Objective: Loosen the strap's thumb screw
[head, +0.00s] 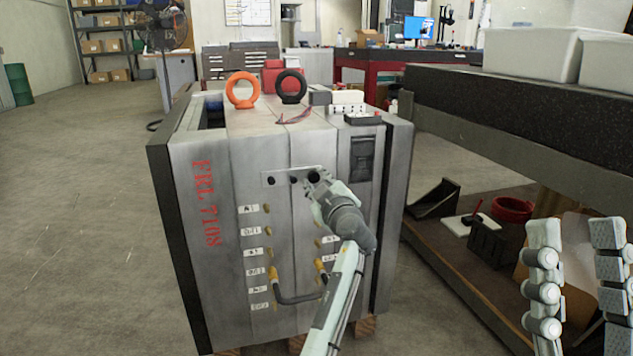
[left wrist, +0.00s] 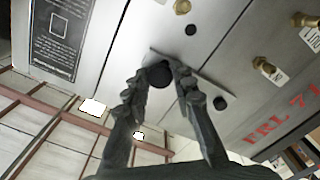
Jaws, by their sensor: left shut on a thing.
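The strap (head: 282,178) is a flat grey metal plate on the front face of the mould base (head: 235,160), across its vertical seams. The thumb screw (head: 314,176) is a dark round knob at the strap's right end. My left gripper (head: 316,187) reaches up to it and is shut on it. In the left wrist view the black thumb screw (left wrist: 158,73) sits between the two fingertips (left wrist: 158,80), and the strap (left wrist: 207,75) shows beside the fingers. Whether the screw has turned cannot be told. My right gripper (head: 577,235) is open and empty at the lower right.
An orange ring (head: 241,90) and a black ring (head: 291,87) stand on top of the mould base. A curved hose (head: 298,298) and brass fittings stick out below the strap. A dark workbench (head: 520,118) with a lower shelf stands at right. The floor at left is clear.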

